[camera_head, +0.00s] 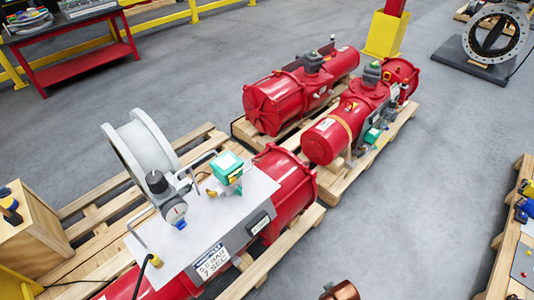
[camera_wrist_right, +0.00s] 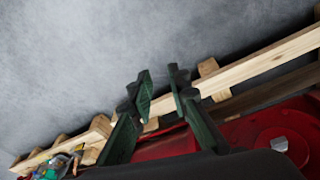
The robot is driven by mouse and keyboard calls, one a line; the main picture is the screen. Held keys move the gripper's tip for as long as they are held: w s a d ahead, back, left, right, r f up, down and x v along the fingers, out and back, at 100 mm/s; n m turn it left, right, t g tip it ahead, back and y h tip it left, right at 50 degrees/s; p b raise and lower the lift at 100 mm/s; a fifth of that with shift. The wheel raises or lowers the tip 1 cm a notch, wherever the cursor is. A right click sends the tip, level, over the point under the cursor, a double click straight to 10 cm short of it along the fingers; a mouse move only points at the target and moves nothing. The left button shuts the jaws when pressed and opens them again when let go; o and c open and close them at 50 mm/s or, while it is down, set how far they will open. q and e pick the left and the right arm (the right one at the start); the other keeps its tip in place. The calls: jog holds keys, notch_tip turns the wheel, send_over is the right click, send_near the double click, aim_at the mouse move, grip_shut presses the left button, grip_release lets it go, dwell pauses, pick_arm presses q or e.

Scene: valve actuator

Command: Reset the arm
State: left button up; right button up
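In the head view a red valve actuator (camera_head: 290,190) lies on a wooden pallet with a light grey panel (camera_head: 205,230) on top. The panel carries a gauge (camera_head: 175,213), a green-and-white box (camera_head: 226,167), metal handles and a label reading "5.5 bar, 7 sec" (camera_head: 212,262). My right gripper (camera_wrist_right: 160,88) shows only in the right wrist view. Its two dark green fingers stand apart with nothing between them. Red actuator parts (camera_wrist_right: 255,130) and a pallet plank (camera_wrist_right: 265,63) lie beyond the fingers. My left gripper is in neither view.
Two more red actuators (camera_head: 275,103) (camera_head: 330,138) lie on pallets behind. A white flanged ring (camera_head: 140,145) stands beside the panel. Grey floor (camera_head: 420,210) is clear between.

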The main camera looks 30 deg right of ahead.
jog(key=s+a+f+p, duration=0.1)
jog(key=s+f, duration=0.2)
jog(key=f, duration=0.6)
jog(key=s+f+p, duration=0.1)
jog(key=s+f, duration=0.2)
jog(key=f, duration=0.6)
pick_arm(q)
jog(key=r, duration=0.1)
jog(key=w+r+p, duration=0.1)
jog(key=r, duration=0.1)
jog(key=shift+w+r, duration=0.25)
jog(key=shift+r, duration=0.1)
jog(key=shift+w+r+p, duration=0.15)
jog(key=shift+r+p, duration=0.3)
jog(key=shift+p, duration=0.25)
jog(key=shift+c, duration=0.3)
pick_arm(e)
jog(key=s+f, duration=0.5)
jog(key=s, duration=0.4)
jog(key=s+f+n+g, duration=0.1)
jog(key=s+f, duration=0.5)
jog(key=s, duration=0.3)
jog(key=shift+g, duration=0.3)
